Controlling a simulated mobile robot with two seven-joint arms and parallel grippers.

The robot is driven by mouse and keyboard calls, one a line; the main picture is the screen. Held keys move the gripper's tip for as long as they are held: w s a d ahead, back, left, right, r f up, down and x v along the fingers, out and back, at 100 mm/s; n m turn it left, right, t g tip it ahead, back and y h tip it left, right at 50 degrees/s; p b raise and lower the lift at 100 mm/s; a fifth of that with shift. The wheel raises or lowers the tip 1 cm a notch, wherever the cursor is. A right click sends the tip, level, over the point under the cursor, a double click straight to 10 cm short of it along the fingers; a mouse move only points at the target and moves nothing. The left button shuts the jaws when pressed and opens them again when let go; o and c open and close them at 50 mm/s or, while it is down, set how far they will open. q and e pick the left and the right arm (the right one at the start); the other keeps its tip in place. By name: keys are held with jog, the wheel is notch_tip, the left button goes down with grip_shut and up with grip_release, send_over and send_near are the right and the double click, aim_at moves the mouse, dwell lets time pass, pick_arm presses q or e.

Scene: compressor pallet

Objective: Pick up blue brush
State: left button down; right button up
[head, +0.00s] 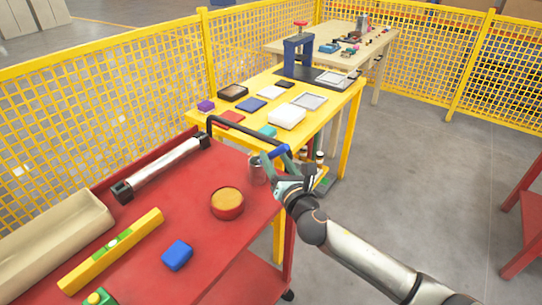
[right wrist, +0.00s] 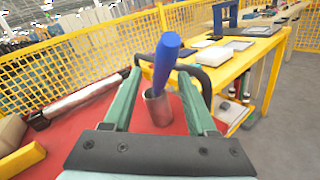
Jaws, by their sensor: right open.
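The blue brush (right wrist: 166,62) stands handle up, slightly tilted, in a grey metal cup (right wrist: 157,108) on the red cart top in the right wrist view. In the head view the brush's blue handle (head: 279,151) shows beside my right gripper (head: 268,162), and the cup (head: 257,170) is partly hidden by it. My right gripper (right wrist: 160,84) is open, with one green finger on each side of the brush in the right wrist view. I cannot tell whether a finger touches it. The brush's lower end is hidden in the cup. My left gripper is not in view.
The red cart (head: 190,207) holds a round tin (head: 227,203), a blue block (head: 177,255), a yellow level (head: 112,250) and a metal cylinder (head: 160,168). A black handle (head: 245,131) rises at its far edge. A yellow table (head: 318,122) stands behind.

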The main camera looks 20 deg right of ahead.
jog(key=w, duration=0.5)
jog(key=shift+w+a+f+b, duration=0.1)
jog(key=shift+w+f+b, duration=0.1)
jog(key=shift+w+b, duration=0.1)
grip_shut()
dwell(0.3)
